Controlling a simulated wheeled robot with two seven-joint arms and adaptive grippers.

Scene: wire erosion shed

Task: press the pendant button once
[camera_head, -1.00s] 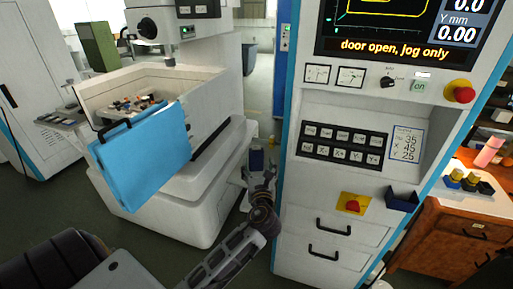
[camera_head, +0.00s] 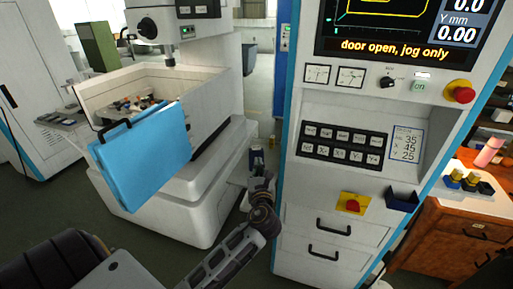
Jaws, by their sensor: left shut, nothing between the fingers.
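The console (camera_head: 330,185) stands right of centre. It carries a black panel with two rows of pale buttons (camera_head: 342,143); most of their labels are too small to read. I cannot pick out a separate hand-held pendant. My left gripper (camera_head: 261,178) is shut and empty, small and dark, just left of the console's lower front. It is apart from the button panel and below it. My right gripper is out of view.
A red stop knob (camera_head: 459,94) sits under the screen (camera_head: 408,28), which reads "door open, jog only". A second red button on a yellow plate (camera_head: 353,204) is lower. A machine with a blue door (camera_head: 145,155) stands left. A wooden cabinet (camera_head: 440,235) is right.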

